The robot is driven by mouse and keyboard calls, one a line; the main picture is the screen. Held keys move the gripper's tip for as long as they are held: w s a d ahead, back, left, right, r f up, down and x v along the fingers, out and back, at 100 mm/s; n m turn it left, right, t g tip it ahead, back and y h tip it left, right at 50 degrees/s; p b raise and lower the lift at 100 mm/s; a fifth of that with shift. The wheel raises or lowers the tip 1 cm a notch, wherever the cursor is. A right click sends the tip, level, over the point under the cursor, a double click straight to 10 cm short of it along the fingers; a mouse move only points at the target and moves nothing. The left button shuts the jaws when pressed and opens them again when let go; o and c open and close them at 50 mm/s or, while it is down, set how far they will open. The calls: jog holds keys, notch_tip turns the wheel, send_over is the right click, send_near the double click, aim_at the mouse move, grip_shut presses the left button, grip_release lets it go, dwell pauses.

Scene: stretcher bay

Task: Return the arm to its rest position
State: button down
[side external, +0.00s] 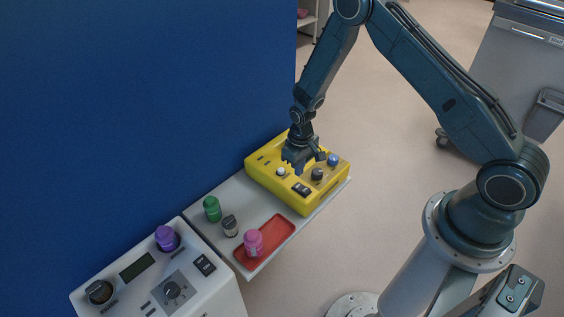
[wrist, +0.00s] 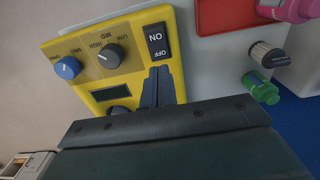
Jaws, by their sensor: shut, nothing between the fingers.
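My gripper (side external: 300,168) is above the yellow control box (side external: 257,178) in the side view, pointing down at its top face. In the wrist view the fingers (wrist: 157,88) are together and empty, in front of the yellow box (wrist: 92,80) and close to the ON rocker switch (wrist: 157,41). The box also has a blue knob (wrist: 67,67) and a black selector knob (wrist: 110,56). Another dark knob is partly hidden behind my gripper body in the wrist view. I cannot tell whether the fingertips touch the box.
A grey shelf (side external: 232,193) carries a green bottle (side external: 212,209), a black-and-grey vial (side external: 230,226) and a red tray (side external: 285,232) with a pink bottle (side external: 253,242). A white device (side external: 215,284) with a purple knob stands at front left. A blue wall (side external: 140,100) is behind.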

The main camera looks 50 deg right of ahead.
jog(key=shift+r, duration=0.85)
jog(key=shift+r, duration=0.15)
jog(key=s+a+r+t, duration=0.1)
jog(key=s+r, duration=0.1)
jog(key=r, duration=1.1)
jog(key=s+r+t, duration=0.2)
jog(key=s+r, duration=0.1)
jog(key=r, duration=1)
jog(key=s+r+t, duration=0.1)
jog(key=s+r, duration=0.5)
jog(key=s, duration=0.4)
jog(key=s+a+r+t, duration=0.1)
jog(key=s+r, duration=0.5)
jog(key=s, duration=0.5)
jog(key=shift+a+r+t, duration=0.25)
jog(key=shift+r+t, duration=0.05)
jog(key=shift+r, duration=0.1)
